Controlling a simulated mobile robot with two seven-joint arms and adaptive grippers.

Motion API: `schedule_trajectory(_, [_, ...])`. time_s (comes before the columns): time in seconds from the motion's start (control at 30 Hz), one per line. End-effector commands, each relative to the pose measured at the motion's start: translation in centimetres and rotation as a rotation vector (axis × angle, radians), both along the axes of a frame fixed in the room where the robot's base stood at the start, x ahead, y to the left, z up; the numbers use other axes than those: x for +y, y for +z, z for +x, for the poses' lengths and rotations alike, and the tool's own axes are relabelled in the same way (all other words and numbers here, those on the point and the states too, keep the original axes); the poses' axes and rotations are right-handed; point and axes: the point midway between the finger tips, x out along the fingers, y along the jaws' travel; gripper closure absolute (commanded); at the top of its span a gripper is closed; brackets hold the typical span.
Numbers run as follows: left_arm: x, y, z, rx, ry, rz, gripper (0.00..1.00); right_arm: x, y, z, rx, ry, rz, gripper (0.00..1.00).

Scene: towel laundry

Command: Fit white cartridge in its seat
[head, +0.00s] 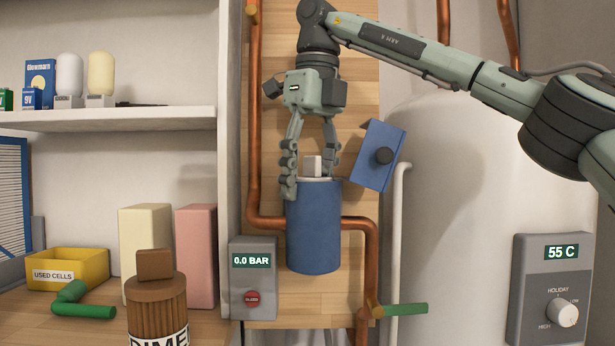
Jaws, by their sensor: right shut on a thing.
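The white cartridge (313,165) shows as a small pale block and a pale rim at the top of the blue cylindrical housing (314,235). Most of it is hidden inside the housing, so I cannot tell how deep it sits. My right gripper (310,181) points down from above and is shut on the cartridge. Its left finger overlaps the front of the housing's rim. A blue lid (372,157) with a black knob stands tilted to the right of the housing's top. My left gripper is not in view.
Copper pipes (254,120) run beside the housing. A gauge box (253,277) reads 0.0 BAR. A green-handled valve (403,310) is at lower right. A white tank (470,200) stands right. A shelf (110,119), yellow bin (68,268) and brown jar (158,305) are left.

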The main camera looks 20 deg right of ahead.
Motion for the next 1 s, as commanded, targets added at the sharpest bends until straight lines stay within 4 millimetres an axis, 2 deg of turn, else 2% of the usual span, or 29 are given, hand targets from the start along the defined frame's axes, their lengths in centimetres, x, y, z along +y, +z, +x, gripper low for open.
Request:
schedule_trajectory(0.03, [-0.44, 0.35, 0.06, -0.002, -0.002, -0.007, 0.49, -0.52, 0.95, 0.47, -0.026, -0.016, 0.011, 1.00])
schedule_trajectory(0.8, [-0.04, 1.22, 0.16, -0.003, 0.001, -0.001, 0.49, -0.63, 1.90, 0.40, -0.032, -0.014, 0.016, 1.00])
schedule_trajectory(0.83, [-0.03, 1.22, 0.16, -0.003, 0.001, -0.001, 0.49, -0.63, 1.91, 0.40, -0.032, -0.014, 0.016, 0.45])
schedule_trajectory(1.0, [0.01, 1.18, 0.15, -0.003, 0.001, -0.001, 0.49, -0.65, 1.77, 0.34, -0.028, -0.014, 0.012, 0.24])
